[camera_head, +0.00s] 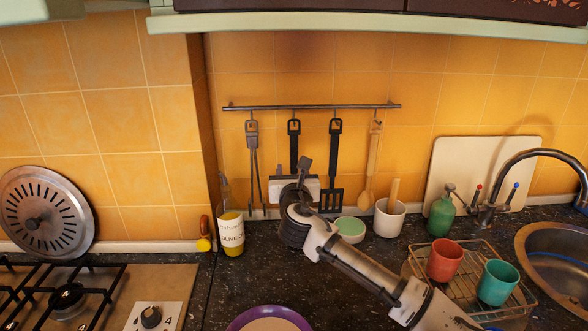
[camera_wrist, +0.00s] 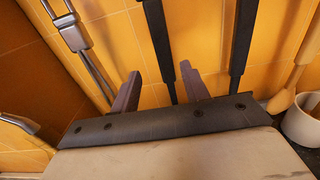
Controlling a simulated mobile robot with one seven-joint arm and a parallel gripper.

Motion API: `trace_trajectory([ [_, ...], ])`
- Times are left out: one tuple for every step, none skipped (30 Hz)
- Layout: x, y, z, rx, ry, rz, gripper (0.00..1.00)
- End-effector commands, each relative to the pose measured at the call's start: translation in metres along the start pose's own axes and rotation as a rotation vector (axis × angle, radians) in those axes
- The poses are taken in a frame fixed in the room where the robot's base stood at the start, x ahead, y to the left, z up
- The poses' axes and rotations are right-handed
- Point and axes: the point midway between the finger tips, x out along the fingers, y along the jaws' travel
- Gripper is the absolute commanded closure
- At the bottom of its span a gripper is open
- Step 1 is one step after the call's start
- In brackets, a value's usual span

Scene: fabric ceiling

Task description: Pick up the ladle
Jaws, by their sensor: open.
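Four kinds of utensil-hanging detail show on a wall rail (camera_head: 312,107). The likely ladle is a black-handled utensil (camera_head: 294,140) near its middle; its lower end is hidden behind my gripper, so I cannot confirm its shape. My gripper (camera_head: 292,168) is in front of its lower part. In the wrist view, my gripper (camera_wrist: 160,84) is open, with one finger on each side of that black handle (camera_wrist: 160,40) as seen. The handle looks upright and slightly slanted in that picture. I cannot tell whether the fingers touch it or how far behind them it lies.
Tongs (camera_head: 253,160) hang left; a black slotted turner (camera_head: 334,165) and wooden spoon (camera_head: 373,165) hang right. A dish rack (camera_head: 447,282) is at right.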

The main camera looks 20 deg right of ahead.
Motion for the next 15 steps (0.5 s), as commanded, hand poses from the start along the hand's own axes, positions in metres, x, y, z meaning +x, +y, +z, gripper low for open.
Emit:
trace_trajectory([
  [0.003, 0.0, 0.0, 0.001, 0.001, -0.001, 0.55],
  [0.004, -0.001, 0.0, 0.001, 0.001, -0.001, 0.55],
  [0.006, -0.001, 0.0, 0.001, 0.001, -0.002, 0.55],
  [0.008, -0.002, 0.001, 0.002, 0.001, -0.002, 0.55],
  [0.011, -0.002, 0.001, 0.002, 0.002, -0.002, 0.55],
  [0.016, -0.003, 0.002, 0.002, 0.002, -0.001, 0.55],
  [0.021, -0.004, 0.002, 0.002, 0.002, -0.002, 0.55],
  [0.025, -0.005, 0.002, 0.002, 0.003, -0.002, 0.55],
  [0.031, -0.007, 0.002, 0.002, 0.002, -0.002, 0.55],
  [0.035, -0.008, 0.001, 0.002, 0.002, -0.002, 0.55],
  [0.039, -0.008, 0.0, 0.002, 0.002, -0.001, 0.55],
  [0.044, -0.007, -0.001, 0.002, 0.002, 0.0, 0.55],
  [0.047, -0.008, -0.001, 0.002, 0.002, -0.002, 0.55],
  [0.05, -0.008, -0.001, 0.001, 0.001, -0.001, 0.55],
  [0.053, -0.008, -0.002, 0.001, 0.001, -0.001, 0.55],
])
